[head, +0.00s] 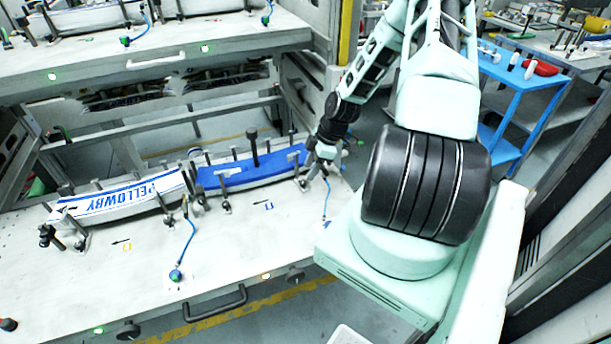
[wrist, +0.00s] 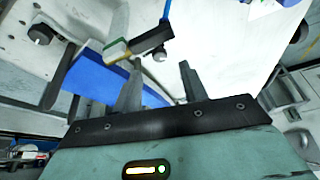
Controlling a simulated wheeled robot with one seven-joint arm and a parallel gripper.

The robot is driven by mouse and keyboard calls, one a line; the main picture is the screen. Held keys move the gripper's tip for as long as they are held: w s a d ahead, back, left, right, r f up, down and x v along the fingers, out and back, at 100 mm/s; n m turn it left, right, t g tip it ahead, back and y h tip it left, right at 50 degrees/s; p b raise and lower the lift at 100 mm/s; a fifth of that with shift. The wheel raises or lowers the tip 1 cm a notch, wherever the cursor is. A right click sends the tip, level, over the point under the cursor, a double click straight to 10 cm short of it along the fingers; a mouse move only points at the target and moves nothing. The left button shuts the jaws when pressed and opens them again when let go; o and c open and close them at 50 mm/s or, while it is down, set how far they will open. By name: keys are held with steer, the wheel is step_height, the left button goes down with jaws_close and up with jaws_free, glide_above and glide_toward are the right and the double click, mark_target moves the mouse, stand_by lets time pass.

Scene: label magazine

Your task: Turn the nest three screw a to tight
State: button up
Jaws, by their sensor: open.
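My gripper (head: 318,165) is at the right end of the blue curved block (head: 245,174) on the lower drawer. In the wrist view my gripper (wrist: 160,68) has its two fingers apart, with nothing visibly clamped between them. A dark clamp bar (wrist: 152,40) with a small round screw end (wrist: 160,56) lies just beyond and between the fingertips, over the block's end; contact cannot be told. A small metal clamp (head: 304,184) stands at the block's right front. No label shows which screw is nest three screw a, and the arm's hand partly hides this area.
A white curved strip lettered PELLOWBY (head: 125,197) lies left of the blue block, among upright posts. A blue cord ends at a knob (head: 176,275) on the drawer (head: 140,285). An upper shelf (head: 160,62) overhangs behind. A blue table (head: 515,75) stands at right.

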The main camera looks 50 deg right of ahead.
mark_target(303, 181)
steer(key=shift+p+x, duration=0.3)
steer(key=shift+x, duration=2.1)
jaws_close()
